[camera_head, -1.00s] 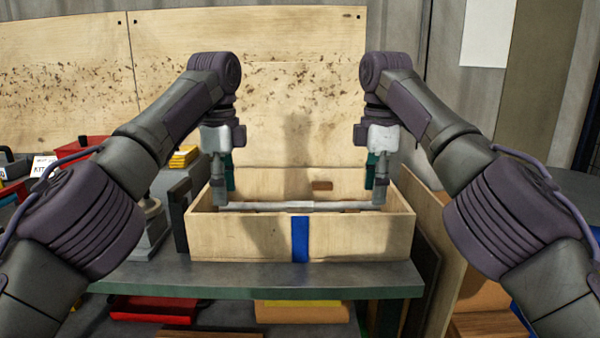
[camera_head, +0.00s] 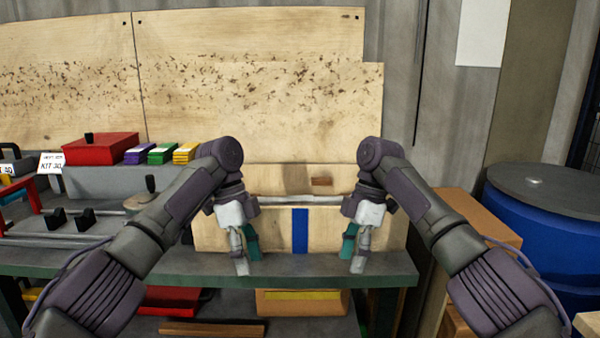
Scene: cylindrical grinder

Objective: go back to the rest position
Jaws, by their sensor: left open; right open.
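My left gripper (camera_head: 246,255) is open and empty, pointing down in front of the left part of a wooden box. My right gripper (camera_head: 354,256) is open and empty in front of the right part of the same box. The wooden box (camera_head: 272,238) has a blue stripe (camera_head: 300,231) on its front and stands on the bench. A long grey bar (camera_head: 298,199) lies across inside the box, behind its front wall. Its ends are hidden by my arms.
The grey-green bench (camera_head: 300,271) runs below. A red case (camera_head: 100,149), coloured blocks (camera_head: 162,153) and a kit sign (camera_head: 50,163) stand at left. A blue barrel (camera_head: 545,225) stands at right. A shelf underneath holds a red tray (camera_head: 172,299) and a wooden box (camera_head: 300,303).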

